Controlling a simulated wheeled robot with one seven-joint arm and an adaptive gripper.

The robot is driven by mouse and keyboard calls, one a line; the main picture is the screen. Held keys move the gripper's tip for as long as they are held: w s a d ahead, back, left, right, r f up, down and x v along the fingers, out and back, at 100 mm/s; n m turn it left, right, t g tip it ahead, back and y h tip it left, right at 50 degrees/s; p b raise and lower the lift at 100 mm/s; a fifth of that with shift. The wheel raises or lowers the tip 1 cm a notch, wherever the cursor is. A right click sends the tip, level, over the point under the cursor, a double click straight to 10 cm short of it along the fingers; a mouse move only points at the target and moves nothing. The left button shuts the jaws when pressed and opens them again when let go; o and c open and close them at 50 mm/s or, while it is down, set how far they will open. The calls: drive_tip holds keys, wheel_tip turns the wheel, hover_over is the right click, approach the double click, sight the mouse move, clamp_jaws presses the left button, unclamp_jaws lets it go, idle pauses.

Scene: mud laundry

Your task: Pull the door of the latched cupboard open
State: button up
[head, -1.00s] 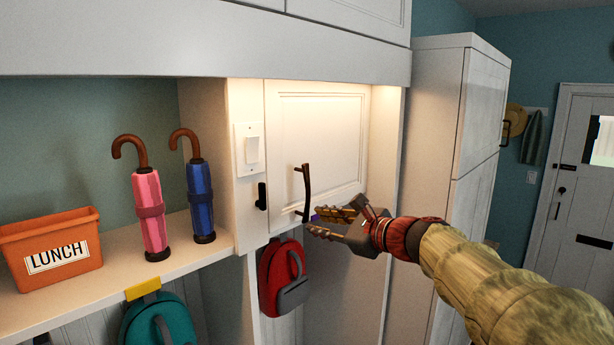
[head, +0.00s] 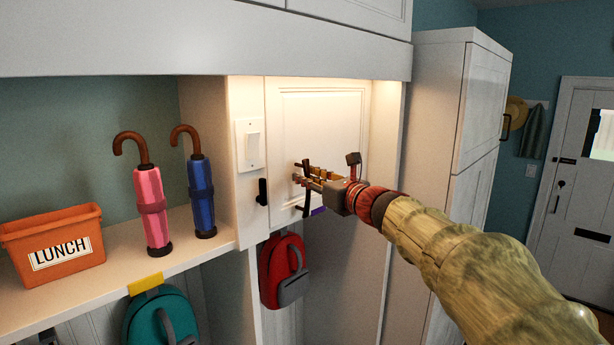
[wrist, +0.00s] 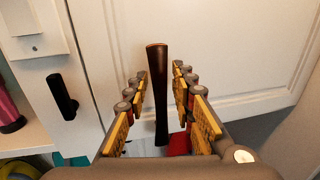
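The cupboard door (head: 325,115) is a white panel door and looks shut in its frame. Its dark upright bar handle (head: 305,206) is near the left edge; it also shows in the wrist view (wrist: 157,75). A black latch piece (head: 262,192) stands upright on the frame left of the door, also in the wrist view (wrist: 62,97). My gripper (head: 308,180) is at the handle. In the wrist view its fingers stand on both sides of the handle, with a visible gap on each side. The finger contact is partly hidden in the head view.
A white light switch (head: 249,145) is above the latch. A red backpack (head: 277,268) hangs below the door. Left on the shelf are a blue umbrella (head: 201,198), a pink umbrella (head: 151,210) and an orange lunch bin (head: 60,230). A tall white cabinet (head: 478,110) stands right.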

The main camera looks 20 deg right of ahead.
drive_tip(key=shift+w, duration=0.15)
drive_tip(key=shift+c, duration=0.8)
drive_tip(key=c, duration=0.4)
clamp_jaws()
